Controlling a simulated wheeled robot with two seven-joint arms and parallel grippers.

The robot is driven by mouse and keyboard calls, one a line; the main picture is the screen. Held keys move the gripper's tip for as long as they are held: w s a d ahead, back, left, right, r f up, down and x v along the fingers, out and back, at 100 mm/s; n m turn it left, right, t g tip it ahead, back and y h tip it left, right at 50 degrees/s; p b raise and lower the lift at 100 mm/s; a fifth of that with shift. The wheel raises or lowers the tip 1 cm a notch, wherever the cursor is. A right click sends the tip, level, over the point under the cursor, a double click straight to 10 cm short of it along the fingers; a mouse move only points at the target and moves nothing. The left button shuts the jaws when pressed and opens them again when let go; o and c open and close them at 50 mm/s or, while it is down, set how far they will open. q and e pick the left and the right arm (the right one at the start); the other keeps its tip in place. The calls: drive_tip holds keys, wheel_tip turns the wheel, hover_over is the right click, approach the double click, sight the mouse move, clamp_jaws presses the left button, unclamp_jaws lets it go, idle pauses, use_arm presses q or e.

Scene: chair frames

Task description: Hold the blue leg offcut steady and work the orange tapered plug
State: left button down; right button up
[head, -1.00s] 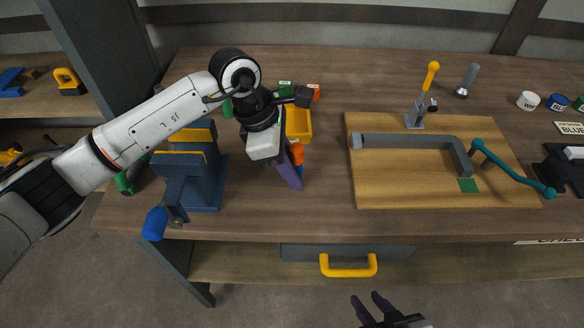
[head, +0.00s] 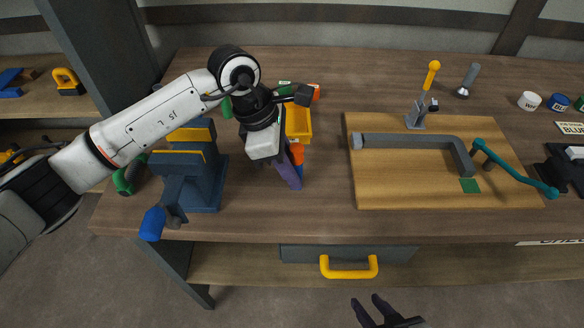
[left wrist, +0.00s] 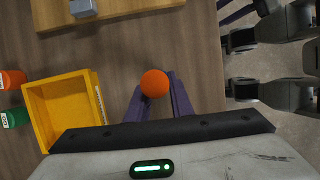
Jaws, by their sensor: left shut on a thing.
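The orange tapered plug (head: 297,153) stands on top of the blue leg offcut (head: 300,172), which is upright on the bench. How deep the plug sits is hidden. My left gripper (head: 294,182) points down at them, its purple fingers shut around the blue offcut below the plug. In the left wrist view the plug's round orange end (left wrist: 155,83) shows between the fingers and covers the offcut. My right gripper (head: 372,308) is open and empty, low in front of the bench edge.
A blue vise (head: 190,180) stands left of my left gripper. A yellow bin (head: 300,122) is just behind the plug. A wooden board (head: 400,195) with a grey bent bar and a toggle clamp lies to the right. A yellow drawer handle (head: 348,268) sticks out in front.

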idle(0.4)
use_arm(q)
drive_tip(key=c, duration=1.5)
unclamp_jaws()
drive_tip(key=shift+w+a+r, duration=0.1)
drive_tip(key=shift+a+r, duration=0.05)
drive_tip(key=shift+r, duration=0.2)
drive_tip(key=v, duration=1.1)
drive_tip(key=shift+r, duration=0.15)
